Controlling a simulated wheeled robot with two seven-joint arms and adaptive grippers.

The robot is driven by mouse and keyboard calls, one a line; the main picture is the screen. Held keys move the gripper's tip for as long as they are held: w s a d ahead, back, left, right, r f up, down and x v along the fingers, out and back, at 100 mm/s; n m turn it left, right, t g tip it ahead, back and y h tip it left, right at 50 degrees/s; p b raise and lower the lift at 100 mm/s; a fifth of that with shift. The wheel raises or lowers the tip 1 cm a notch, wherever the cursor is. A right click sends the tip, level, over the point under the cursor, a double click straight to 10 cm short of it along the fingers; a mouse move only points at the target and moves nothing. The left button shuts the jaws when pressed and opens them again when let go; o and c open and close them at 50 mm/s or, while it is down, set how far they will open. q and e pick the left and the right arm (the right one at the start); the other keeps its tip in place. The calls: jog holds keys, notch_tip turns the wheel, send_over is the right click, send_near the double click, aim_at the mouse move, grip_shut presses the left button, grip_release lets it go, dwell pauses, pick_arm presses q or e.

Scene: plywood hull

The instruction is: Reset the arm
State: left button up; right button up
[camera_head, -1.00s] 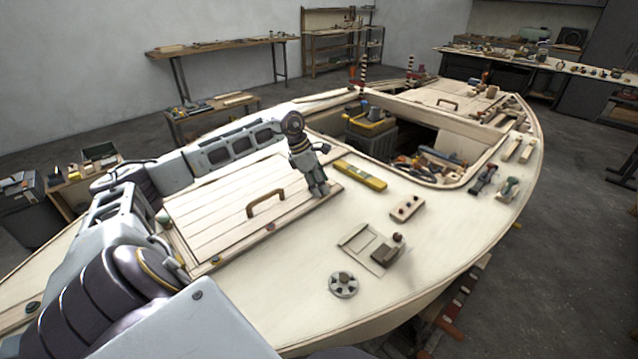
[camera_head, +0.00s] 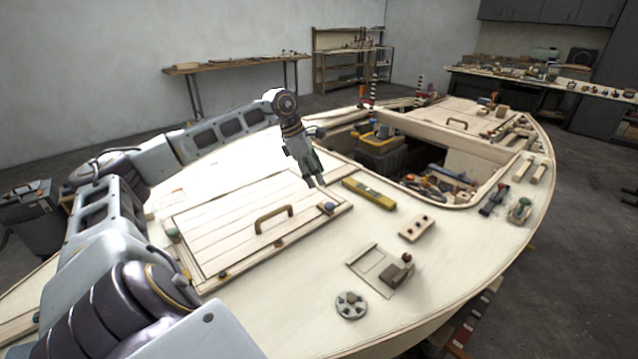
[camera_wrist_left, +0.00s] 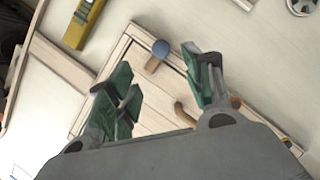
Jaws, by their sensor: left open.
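My left arm comes in from the left over the boat's plywood deck (camera_head: 300,290). Its left gripper (camera_head: 316,183) points down above the far right corner of the slatted hatch, next to the yellow level. In the left wrist view its green-padded fingers (camera_wrist_left: 165,88) are spread apart with nothing between them. The hatch (camera_head: 225,245) with its brown handle (camera_head: 274,219) lies beneath the arm. A round blue-grey knob (camera_wrist_left: 161,48) on the hatch corner shows beyond the fingers. My right gripper is not in view.
A yellow level (camera_head: 369,193), a drilled block (camera_head: 416,228), a plane-like tool (camera_head: 398,271) and a round disc (camera_head: 351,305) lie on the deck. An open cockpit holds a grey bin (camera_head: 380,155) and tools. The near deck is mostly clear.

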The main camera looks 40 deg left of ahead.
pick_arm(q)
jog(key=shift+s+a+r, duration=0.15)
jog(key=shift+r, duration=0.35)
jog(key=shift+r, duration=0.1)
dwell(0.3)
notch_tip(320, 180, up, 21)
jog(key=p, duration=2.1)
jog(key=shift+r+p, duration=0.2)
jog(key=shift+p, duration=0.1)
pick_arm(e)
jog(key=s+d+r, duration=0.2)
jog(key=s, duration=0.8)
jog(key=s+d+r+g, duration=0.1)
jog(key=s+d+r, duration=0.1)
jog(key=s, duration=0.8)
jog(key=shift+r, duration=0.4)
pick_arm(q)
jog(key=shift+r, duration=0.25)
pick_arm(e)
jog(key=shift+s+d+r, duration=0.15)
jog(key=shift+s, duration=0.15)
pick_arm(q)
jog(key=shift+f, duration=0.1)
